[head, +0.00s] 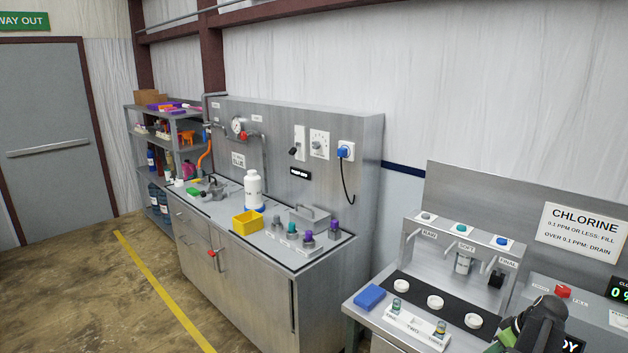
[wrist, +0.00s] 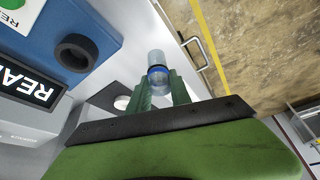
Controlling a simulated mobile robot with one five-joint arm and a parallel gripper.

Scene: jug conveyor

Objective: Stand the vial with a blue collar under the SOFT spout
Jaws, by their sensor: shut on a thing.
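In the wrist view my gripper (wrist: 160,92) has its green fingers shut on the vial with a blue collar (wrist: 157,62), a clear vial with its blue ring just beyond the fingertips. In the head view part of my arm shows at the lower right corner; the held vial cannot be made out there. The SOFT spout (head: 463,262) is the middle one of three on the steel dispenser, below a teal button (head: 461,227). A white round pad (head: 435,302) lies on the black strip in front of it, with nothing on it.
A white numbered rack (head: 415,329) at the front holds a teal-collared vial (head: 397,303) and a yellowish-collared vial (head: 440,328). A blue block (head: 370,297) lies left of it. The FINAL spout (head: 496,279) is at right. A CHLORINE sign (head: 583,232) stands behind.

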